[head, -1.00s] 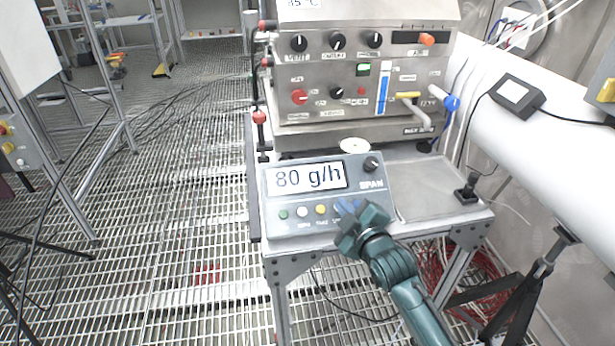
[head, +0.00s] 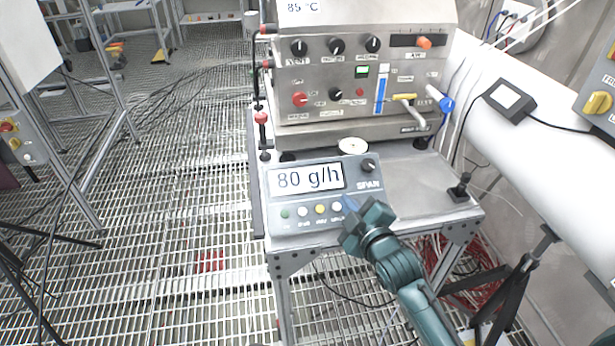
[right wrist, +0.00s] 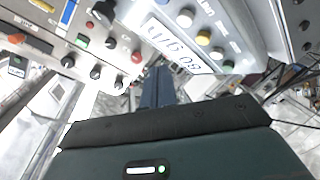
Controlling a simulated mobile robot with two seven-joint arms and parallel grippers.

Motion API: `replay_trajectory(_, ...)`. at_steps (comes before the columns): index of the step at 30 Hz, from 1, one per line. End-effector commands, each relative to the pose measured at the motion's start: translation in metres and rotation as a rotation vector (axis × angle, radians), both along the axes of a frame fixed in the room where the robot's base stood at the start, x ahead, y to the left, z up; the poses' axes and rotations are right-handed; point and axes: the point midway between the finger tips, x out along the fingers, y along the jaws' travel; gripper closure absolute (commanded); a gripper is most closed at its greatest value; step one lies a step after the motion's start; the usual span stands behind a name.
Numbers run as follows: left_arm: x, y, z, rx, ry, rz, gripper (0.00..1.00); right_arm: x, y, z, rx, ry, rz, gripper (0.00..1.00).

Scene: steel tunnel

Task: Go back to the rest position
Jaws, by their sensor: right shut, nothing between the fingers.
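My right gripper (head: 352,209) is in front of the lower right part of the grey display box (head: 300,226) in the head view. Its fingers are shut with nothing between them, and they also show in the right wrist view (right wrist: 158,88). The box reads "80 g/h" and has a row of coloured buttons and a black knob (head: 369,165). The gripper covers the right end of the button row. Whether the fingertips touch the box cannot be told. My left gripper is not in view.
A steel machine (head: 360,80) with knobs, a yellow-handled valve and a lit green indicator stands behind the box on a metal table (head: 418,185). A white pipe (head: 530,140) runs along the right. Open grating floor (head: 170,230) lies to the left.

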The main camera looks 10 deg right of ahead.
Motion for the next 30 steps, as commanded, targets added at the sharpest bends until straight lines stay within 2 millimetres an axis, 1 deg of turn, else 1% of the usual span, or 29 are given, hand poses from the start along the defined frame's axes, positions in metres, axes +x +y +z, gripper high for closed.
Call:
replay_trajectory(13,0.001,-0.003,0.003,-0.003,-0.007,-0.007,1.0,0.0,0.0,0.0,0.001,0.0,0.0,1.0)
replay_trajectory(15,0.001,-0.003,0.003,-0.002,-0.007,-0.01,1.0,-0.004,0.001,-0.005,0.015,0.013,-0.001,1.0)
replay_trajectory(17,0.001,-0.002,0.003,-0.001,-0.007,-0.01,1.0,-0.015,0.002,-0.016,0.05,0.046,-0.006,1.0)
replay_trajectory(20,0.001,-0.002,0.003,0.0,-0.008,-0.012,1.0,-0.051,0.005,-0.05,0.174,0.151,-0.027,1.0)
replay_trajectory(21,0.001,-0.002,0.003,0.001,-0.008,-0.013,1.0,-0.071,0.006,-0.066,0.24,0.205,-0.042,1.0)
replay_trajectory(23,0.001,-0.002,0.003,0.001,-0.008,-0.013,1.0,-0.103,0.009,-0.088,0.344,0.292,-0.074,1.0)
replay_trajectory(24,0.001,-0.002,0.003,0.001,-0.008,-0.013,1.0,-0.124,0.01,-0.101,0.413,0.347,-0.097,1.0)
replay_trajectory(26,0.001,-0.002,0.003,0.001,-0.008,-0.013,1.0,-0.154,0.012,-0.117,0.508,0.424,-0.136,1.0)
replay_trajectory(27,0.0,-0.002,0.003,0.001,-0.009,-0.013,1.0,-0.173,0.014,-0.125,0.565,0.468,-0.163,1.0)
replay_trajectory(30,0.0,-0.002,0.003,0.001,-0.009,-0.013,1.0,-0.208,0.016,-0.139,0.675,0.554,-0.221,1.0)
